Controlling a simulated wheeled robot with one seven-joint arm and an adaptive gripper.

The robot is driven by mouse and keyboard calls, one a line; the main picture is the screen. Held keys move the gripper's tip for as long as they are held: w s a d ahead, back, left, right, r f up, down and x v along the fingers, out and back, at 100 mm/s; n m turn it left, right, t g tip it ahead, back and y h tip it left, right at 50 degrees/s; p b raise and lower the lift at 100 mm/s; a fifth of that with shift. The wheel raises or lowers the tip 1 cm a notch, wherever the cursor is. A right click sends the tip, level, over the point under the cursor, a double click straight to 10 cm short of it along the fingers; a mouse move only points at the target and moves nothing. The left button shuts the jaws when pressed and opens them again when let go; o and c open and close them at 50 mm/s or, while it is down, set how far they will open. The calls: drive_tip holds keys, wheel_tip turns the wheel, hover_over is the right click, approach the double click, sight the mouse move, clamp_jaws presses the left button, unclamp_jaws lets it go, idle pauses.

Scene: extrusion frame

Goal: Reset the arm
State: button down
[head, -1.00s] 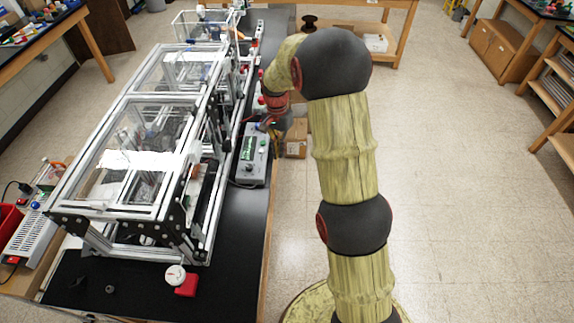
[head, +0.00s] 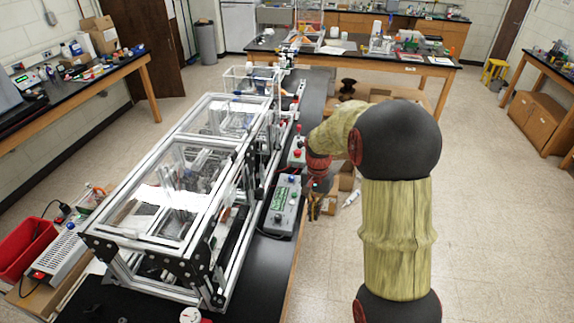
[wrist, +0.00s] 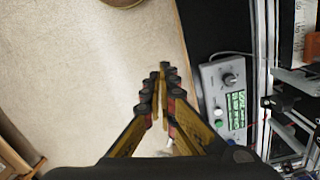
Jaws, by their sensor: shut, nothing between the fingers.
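My arm reaches across from the right in the head view, bent at a dark elbow. My gripper (wrist: 161,95) shows large in the wrist view, its yellow and black fingers shut with nothing between them. In the head view my gripper (head: 314,207) is small and hangs at the right edge of the black bench, partly hidden by my wrist. The wrist view shows it over pale floor, just left of the bench edge and apart from the grey control box (wrist: 230,92). The same control box sits on the bench in the head view (head: 283,208).
The aluminium extrusion frame (head: 190,150) with clear panels fills most of the bench (head: 262,270). A red button box (head: 298,152) stands behind the control box. Cardboard boxes (head: 345,180) lie beyond my gripper. Open floor (head: 490,200) spreads to the right.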

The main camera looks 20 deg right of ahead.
drive_tip(key=s+a+r+n+t+b, duration=0.2)
drive_tip(key=s+b, duration=0.3)
drive_tip(key=s, duration=0.4)
drive_tip(key=s+a+r+n+t+b, duration=0.2)
drive_tip(key=s+a+n+b, duration=0.1)
drive_tip(key=s, duration=0.7)
drive_tip(key=s+a+r+n+t+b, duration=0.1)
drive_tip(key=s+a+n+t+b, duration=0.1)
drive_tip(key=s+b, duration=0.5)
drive_tip(key=s+a+n, duration=0.1)
drive_tip(key=s+a, duration=0.1)
drive_tip(key=s, duration=0.1)
drive_tip(key=shift+a+r+n+b, duration=0.3)
drive_tip(key=shift+r+b, duration=0.05)
drive_tip(key=shift+r, duration=0.05)
drive_tip(key=c, duration=2.4)
unclamp_jaws()
